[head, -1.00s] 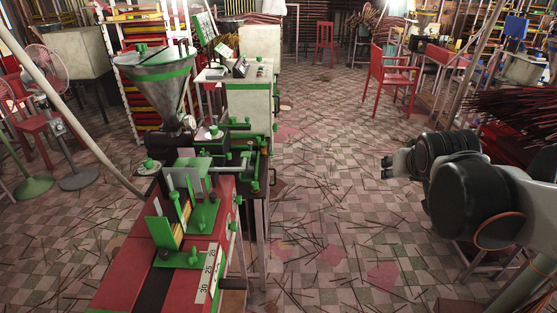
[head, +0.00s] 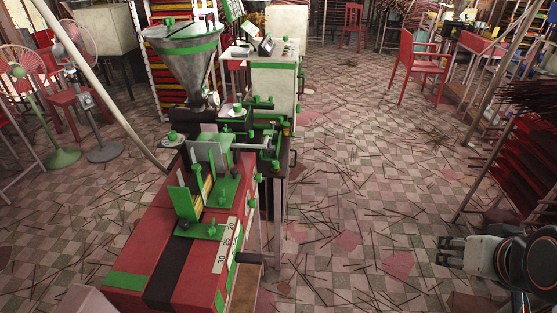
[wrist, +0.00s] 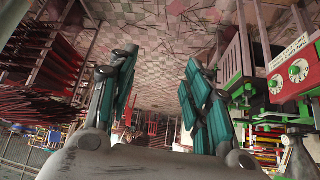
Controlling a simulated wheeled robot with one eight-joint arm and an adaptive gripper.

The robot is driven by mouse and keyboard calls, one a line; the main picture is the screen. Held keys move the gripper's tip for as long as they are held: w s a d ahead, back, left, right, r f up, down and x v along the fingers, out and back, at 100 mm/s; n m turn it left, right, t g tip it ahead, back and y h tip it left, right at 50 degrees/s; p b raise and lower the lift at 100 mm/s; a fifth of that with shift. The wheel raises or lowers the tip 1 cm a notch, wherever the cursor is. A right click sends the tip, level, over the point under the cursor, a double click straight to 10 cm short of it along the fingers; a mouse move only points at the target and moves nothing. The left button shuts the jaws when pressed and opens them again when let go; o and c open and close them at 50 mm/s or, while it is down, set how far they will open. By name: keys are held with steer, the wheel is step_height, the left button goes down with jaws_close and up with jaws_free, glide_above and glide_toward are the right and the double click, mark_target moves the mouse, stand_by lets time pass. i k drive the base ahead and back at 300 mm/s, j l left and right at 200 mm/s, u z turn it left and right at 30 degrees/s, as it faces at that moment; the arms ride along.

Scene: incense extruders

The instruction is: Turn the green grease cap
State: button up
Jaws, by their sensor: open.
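The incense extruder (head: 165,225) is a long red machine with green parts, a steel hopper (head: 188,65) and a press section, at left of centre in the head view. Several green caps and knobs sit on it, including one on a pale disc (head: 172,135) at its left side and one beside the hopper (head: 238,107). I cannot tell which is the grease cap. My gripper (head: 444,251) is open and empty at the lower right, well apart from the extruder and over the floor. Its spread teal-padded fingers show in the wrist view (wrist: 160,62), with nothing between them.
A white cabinet with green trim (head: 273,85) stands behind the extruder. Two fans (head: 85,42) and a leaning pole (head: 100,85) are at left. A red chair (head: 420,70) and a rack of dark sticks (head: 525,160) are at right. The stick-strewn floor between is mostly open.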

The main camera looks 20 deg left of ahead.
mark_target(275, 164)
steer(key=i+l+u, duration=0.6)
steer(key=i+l, duration=0.25)
steer(key=l, duration=0.1)
